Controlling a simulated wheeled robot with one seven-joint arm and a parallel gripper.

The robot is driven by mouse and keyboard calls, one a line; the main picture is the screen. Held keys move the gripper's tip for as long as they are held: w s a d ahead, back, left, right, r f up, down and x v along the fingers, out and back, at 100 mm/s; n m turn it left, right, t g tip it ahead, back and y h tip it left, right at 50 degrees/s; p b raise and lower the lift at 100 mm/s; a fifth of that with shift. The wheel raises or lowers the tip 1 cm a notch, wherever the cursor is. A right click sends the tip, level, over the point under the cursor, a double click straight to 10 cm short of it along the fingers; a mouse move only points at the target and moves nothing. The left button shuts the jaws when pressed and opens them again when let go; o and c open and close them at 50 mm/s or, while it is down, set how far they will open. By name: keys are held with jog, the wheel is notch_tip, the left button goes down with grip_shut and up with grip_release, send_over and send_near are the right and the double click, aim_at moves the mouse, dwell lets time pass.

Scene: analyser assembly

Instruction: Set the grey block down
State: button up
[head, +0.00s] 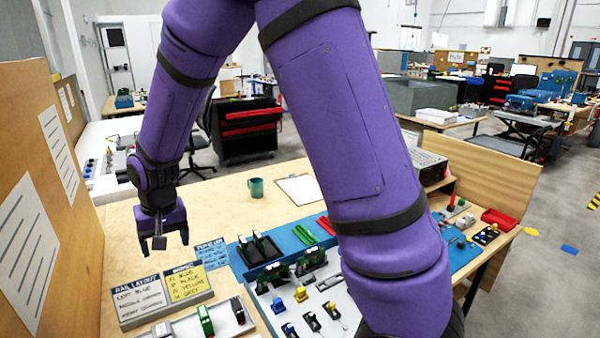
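My gripper (161,243) hangs fingers-down at the left, in the air over the wooden table. Its purple fingers stand apart in the picture. A small grey block (159,243) shows between them at fingertip height. I cannot tell whether both fingers touch it. Below, a pale grey tray (187,329) at the bottom edge holds a green block (205,319), a dark block (239,311) and a greyish piece (161,330). The tray is cut off by the frame.
Lettered cards, a rail layout card (140,299) and a yellow card (186,283), stand behind the tray. A teal mug (256,187) and a clipboard (300,188) lie farther back. A wooden panel (35,200) rises at the left. My arm hides part of the blue mat (290,238).

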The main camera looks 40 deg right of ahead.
jog(key=s+d+r+t, duration=0.1)
jog(key=s+d+r, duration=0.4)
jog(key=r, duration=0.4)
jog(key=s+d+r+t, duration=0.1)
jog(key=s+d+r, duration=0.2)
jog(key=s, duration=0.4)
jog(key=s+d+r+n+t, duration=0.1)
jog(key=s+d+r, duration=0.2)
jog(key=s+r, duration=0.2)
jog(key=s+d+r+t, duration=0.1)
jog(key=s+d+r, duration=0.3)
jog(key=s, duration=0.6)
jog(key=shift+s+n+h, duration=0.25)
jog(key=shift+n+h, duration=0.05)
dwell(4.6)
